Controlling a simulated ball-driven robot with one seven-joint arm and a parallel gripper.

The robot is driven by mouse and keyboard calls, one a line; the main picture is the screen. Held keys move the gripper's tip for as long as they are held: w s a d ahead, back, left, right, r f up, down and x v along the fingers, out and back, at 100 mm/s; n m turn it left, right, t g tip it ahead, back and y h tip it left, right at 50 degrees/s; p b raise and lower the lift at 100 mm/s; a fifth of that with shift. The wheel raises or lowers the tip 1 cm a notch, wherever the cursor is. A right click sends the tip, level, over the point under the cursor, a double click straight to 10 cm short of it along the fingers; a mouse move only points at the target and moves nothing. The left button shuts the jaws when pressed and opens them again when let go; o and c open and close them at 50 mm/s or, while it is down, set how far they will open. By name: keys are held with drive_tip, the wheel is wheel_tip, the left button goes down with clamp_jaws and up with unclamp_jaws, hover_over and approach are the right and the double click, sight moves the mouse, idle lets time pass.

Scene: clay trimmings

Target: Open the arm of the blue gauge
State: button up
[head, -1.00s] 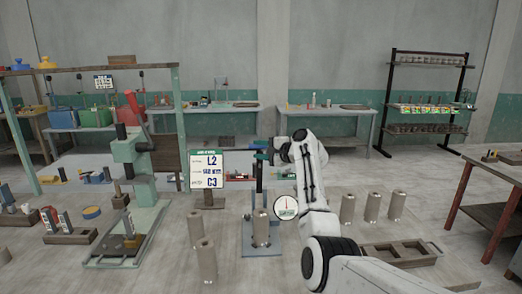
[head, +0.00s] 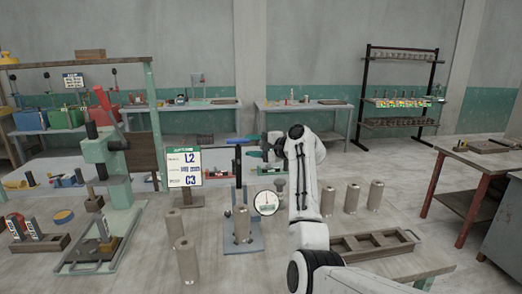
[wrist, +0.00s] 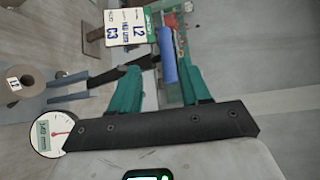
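The blue gauge stands ahead in the head view, with a blue base (head: 256,236), a dark column and a white round dial (head: 265,202). Its arm ends in a blue handle (head: 240,141) near the top. A grey-brown cylinder (head: 242,224) stands upright on the base. My gripper (head: 254,150) is just right of the handle in the head view. In the wrist view my gripper's teal fingers (wrist: 163,75) are apart, with the blue handle (wrist: 168,62) showing between their tips, and gaps on both sides. The dial (wrist: 48,135) is partly covered by my gripper there.
A green press (head: 112,160) is farther left. Loose cylinders stand at front left (head: 186,260) and right (head: 352,197). A divided wooden tray (head: 372,245) lies at front right.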

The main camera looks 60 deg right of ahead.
drive_tip(key=shift+s+a+r+b, duration=0.1)
drive_tip(key=shift+s+a, duration=0.1)
drive_tip(key=shift+s, duration=0.45)
drive_tip(key=shift+s+a+r+b, duration=0.1)
drive_tip(key=shift+s+a+b, duration=0.05)
drive_tip(key=shift+s, duration=0.55)
drive_tip(key=shift+s+a+r+b, duration=0.1)
drive_tip(key=shift+s+a, duration=0.1)
drive_tip(key=shift+s, duration=0.45)
drive_tip(key=s+a+f+n+g+y, duration=0.3)
drive_tip(key=a+f+n+g, duration=0.5)
drive_tip(key=a+f, duration=1.75)
drive_tip(key=s+a+f+n+g, duration=0.4)
drive_tip(key=s+a+f+n, duration=0.3)
drive_tip(key=s+a+f, duration=0.6)
drive_tip(key=s+a+n+g, duration=0.1)
drive_tip(key=s+a+n, duration=0.1)
drive_tip(key=s, duration=0.5)
drive_tip(key=s+a+n+g+h, duration=0.1)
drive_tip(key=s+a+n+g, duration=0.1)
drive_tip(key=s, duration=0.5)
drive_tip(key=shift+s+a+n+h, duration=0.35)
drive_tip(key=shift+a+n, duration=0.15)
drive_tip(key=shift+n, duration=0.2)
